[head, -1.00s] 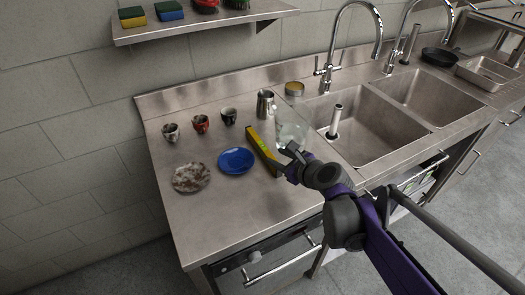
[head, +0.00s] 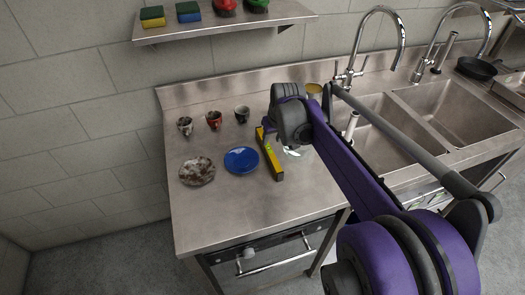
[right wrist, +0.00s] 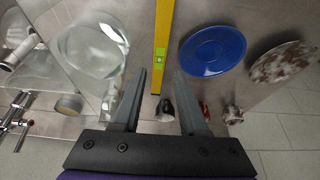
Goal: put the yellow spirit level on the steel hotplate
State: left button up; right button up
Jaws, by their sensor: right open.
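The yellow spirit level (head: 272,158) lies on the steel counter, right of the blue plate. I cannot make out a separate steel hotplate. My left gripper is not in view.
A blue plate (head: 242,160), a speckled plate (head: 197,171) and several small cups (head: 214,119) stand left of the level. A clear glass vessel (right wrist: 92,45) stands close on its other side. Sinks (head: 455,110) lie right. The counter's front left (head: 225,215) is clear.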

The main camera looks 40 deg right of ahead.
aim_at(269, 148)
jog(key=x, duration=0.8)
jog(key=shift+w+d+f, duration=0.1)
jog(key=shift+w+f, duration=0.1)
jog(key=shift+f, duration=0.15)
grip_shut()
